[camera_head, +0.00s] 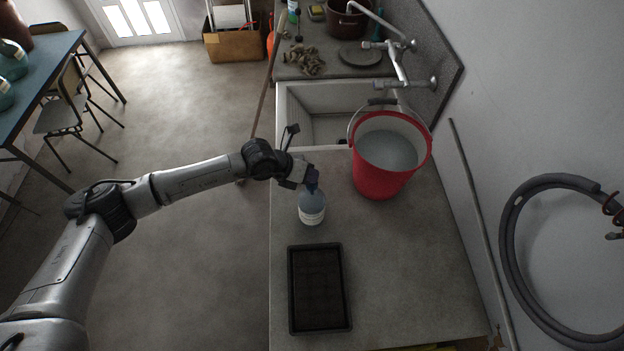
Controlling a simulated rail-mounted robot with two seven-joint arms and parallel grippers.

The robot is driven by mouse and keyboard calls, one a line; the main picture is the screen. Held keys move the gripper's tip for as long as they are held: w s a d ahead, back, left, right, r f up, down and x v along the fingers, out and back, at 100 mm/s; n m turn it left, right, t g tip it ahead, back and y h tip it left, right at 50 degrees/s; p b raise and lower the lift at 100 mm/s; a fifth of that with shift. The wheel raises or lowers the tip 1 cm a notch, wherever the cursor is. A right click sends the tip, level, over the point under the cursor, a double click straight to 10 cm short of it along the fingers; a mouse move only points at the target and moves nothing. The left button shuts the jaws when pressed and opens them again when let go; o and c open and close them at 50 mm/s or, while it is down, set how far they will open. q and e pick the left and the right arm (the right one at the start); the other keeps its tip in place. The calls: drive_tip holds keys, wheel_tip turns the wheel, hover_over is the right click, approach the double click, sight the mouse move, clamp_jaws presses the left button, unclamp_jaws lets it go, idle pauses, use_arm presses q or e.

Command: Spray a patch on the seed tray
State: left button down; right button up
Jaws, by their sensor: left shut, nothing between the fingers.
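The black seed tray (318,288) lies flat near the front left of the grey counter, dark inside. A blue-grey bottle with a pale label (312,210) stands upright on the counter just behind the tray. My left gripper (312,181) is at the bottle's top and partly hides it. It is shut with nothing between its fingers. I cannot tell whether it touches the bottle. My right gripper is not in view.
A red bucket (378,180) of greyish liquid stands on the counter, right of the bottle. Behind are a white sink (310,97) and a tap (398,65). A hose (512,225) hangs on the right wall. The counter right of the tray (415,265) is clear.

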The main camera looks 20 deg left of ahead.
use_arm(q)
drive_tip(key=shift+r, duration=0.25)
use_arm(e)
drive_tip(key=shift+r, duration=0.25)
use_arm(q)
drive_tip(key=shift+r, duration=0.1)
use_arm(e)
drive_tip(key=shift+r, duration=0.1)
use_arm(q)
wheel_tip(320, 180, up, 6)
drive_tip(key=p, duration=0.5)
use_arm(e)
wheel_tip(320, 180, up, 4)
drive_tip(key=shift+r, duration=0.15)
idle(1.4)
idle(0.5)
